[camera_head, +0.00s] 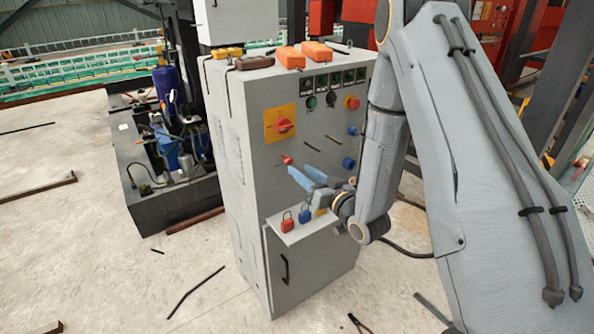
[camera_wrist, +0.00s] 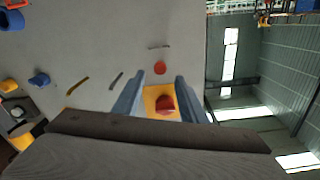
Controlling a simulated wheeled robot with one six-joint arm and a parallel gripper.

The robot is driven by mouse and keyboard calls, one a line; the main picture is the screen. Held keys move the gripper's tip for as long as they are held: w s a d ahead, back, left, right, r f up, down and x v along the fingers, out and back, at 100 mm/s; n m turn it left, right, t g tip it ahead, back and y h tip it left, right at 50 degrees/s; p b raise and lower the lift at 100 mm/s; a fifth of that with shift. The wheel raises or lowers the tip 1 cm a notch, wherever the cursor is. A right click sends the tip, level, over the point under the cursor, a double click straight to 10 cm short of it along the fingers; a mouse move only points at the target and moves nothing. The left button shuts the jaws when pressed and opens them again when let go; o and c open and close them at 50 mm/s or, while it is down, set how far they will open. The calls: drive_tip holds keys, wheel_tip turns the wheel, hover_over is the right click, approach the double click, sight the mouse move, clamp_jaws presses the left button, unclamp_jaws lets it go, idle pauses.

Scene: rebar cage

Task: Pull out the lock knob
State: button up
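A small red knob (camera_head: 286,159) stands out from the front of the grey cabinet (camera_head: 330,145), below a yellow plate with a red rotary switch (camera_head: 285,126). No label shows which one is the lock knob. My gripper (camera_head: 299,169) is just in front of the cabinet, its blue-grey fingers pointing toward the small red knob. In the wrist view the fingers are apart, and the small red knob (camera_wrist: 160,68) appears between and just beyond the fingertips. The red rotary switch (camera_wrist: 165,103) shows in the gap, lower in the picture. I see nothing held. Contact with the knob cannot be told.
Blue knobs (camera_head: 349,163), a red button (camera_head: 352,103) and green buttons are on the cabinet front. Padlocks (camera_head: 287,224) stand on a ledge below my gripper. Orange boxes (camera_head: 290,57) lie on top. A black machine base (camera_head: 150,190) is at left; rods lie on the floor.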

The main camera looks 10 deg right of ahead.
drive_tip(key=shift+b+v, duration=0.3)
drive_tip(key=shift+v, duration=1.2)
drive_tip(key=s+d+f+m+g+h, duration=0.1)
drive_tip(key=s+d+g+h, duration=0.6)
drive_tip(key=g+h, duration=0.1)
drive_tip(key=s+r+m+g, duration=0.1)
drive_tip(key=s+r+g, duration=0.2)
drive_tip(key=s, duration=1.4)
drive_tip(key=g, duration=0.3)
drive_tip(key=shift+s+m, duration=0.3)
drive_tip(key=shift+s, duration=0.05)
